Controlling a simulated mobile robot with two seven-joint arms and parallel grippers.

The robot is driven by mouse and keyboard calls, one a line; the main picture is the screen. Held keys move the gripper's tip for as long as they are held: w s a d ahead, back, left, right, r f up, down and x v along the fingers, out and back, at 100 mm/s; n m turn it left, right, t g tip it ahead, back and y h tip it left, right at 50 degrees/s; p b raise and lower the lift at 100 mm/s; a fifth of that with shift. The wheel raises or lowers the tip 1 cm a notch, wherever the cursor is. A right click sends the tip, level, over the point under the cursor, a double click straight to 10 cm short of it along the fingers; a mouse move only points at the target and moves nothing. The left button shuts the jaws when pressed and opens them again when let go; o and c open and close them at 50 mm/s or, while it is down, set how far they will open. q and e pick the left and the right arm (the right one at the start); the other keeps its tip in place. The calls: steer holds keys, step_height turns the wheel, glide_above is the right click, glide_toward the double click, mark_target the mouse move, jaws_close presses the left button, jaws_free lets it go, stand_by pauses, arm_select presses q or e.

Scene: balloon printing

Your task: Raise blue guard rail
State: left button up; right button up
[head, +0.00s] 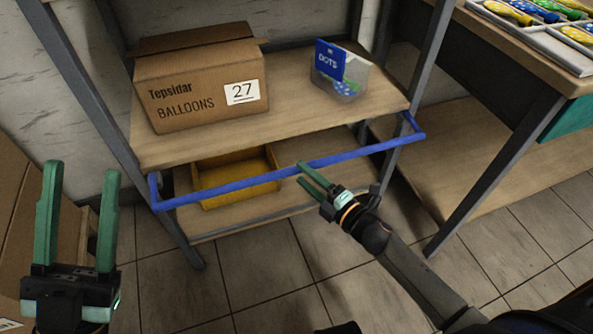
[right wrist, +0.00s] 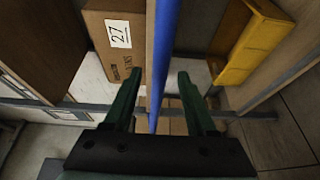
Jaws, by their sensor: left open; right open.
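The blue guard rail (head: 240,185) is a thin bar across the front of the shelf unit, with short side arms at both ends. It sits just below the front edge of the upper shelf. My right gripper (head: 302,174) is open, with its fingertips at the middle of the rail. In the right wrist view the rail (right wrist: 165,45) runs between the two open fingers (right wrist: 158,76); contact cannot be told. My left gripper (head: 82,170) is open and empty at the left, apart from the rail, with its fingers pointing up.
The upper shelf (head: 290,115) holds a cardboard balloon box (head: 200,85) and a clear bin marked DOTS (head: 340,72). A yellow bin (head: 235,175) stands on the lower shelf. A table (head: 520,70) with a tray of colored items is at right. Cardboard is at far left.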

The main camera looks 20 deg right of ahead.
mark_target(300, 172)
steer(key=shift+x, duration=1.75)
steer(key=shift+c, duration=0.3)
jaws_close()
